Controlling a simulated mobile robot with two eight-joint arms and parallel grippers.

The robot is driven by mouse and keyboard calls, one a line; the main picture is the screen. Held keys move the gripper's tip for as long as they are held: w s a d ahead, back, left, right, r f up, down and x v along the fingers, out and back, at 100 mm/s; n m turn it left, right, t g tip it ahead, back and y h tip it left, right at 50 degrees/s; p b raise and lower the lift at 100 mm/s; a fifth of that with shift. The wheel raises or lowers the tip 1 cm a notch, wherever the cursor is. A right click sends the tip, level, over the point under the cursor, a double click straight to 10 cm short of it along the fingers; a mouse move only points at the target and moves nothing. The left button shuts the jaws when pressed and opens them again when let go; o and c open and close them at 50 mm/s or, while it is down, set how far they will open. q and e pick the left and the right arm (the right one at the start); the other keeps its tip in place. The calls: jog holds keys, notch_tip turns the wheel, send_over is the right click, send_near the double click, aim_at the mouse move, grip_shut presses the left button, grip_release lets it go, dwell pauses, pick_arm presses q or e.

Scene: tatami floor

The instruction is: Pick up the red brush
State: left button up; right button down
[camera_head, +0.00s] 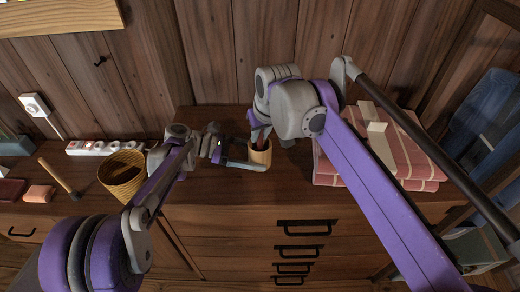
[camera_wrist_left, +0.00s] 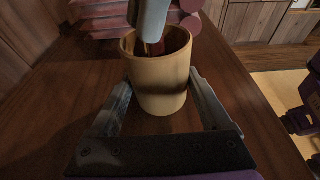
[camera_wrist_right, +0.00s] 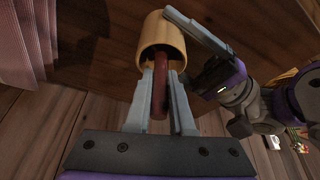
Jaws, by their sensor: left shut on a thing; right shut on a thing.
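A tan cylindrical cup (camera_head: 261,155) stands upright on the wooden cabinet top. It also shows in the left wrist view (camera_wrist_left: 160,92) and the right wrist view (camera_wrist_right: 163,38). My left gripper (camera_head: 245,162) is shut on the cup, one finger on each side of its wall. The red brush (camera_wrist_right: 160,98) stands in the cup with its dark red handle up. My right gripper (camera_wrist_right: 161,84) comes from above and is shut on that handle, its fingertips at the cup's mouth. The brush's lower end is hidden inside the cup.
Folded pink striped cloths (camera_head: 345,170) lie right of the cup. A woven yellow basket (camera_head: 122,175), a white power strip (camera_head: 90,147) and a wooden-handled hammer (camera_head: 58,180) are at left. A wooden wall (camera_head: 205,50) stands close behind. Clear cabinet top lies in front of the cup.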

dwell(0.3)
notch_tip(320, 180, up, 10)
dwell(0.5)
pick_arm(q)
jog(key=o, duration=0.8)
jog(key=v, duration=1.2)
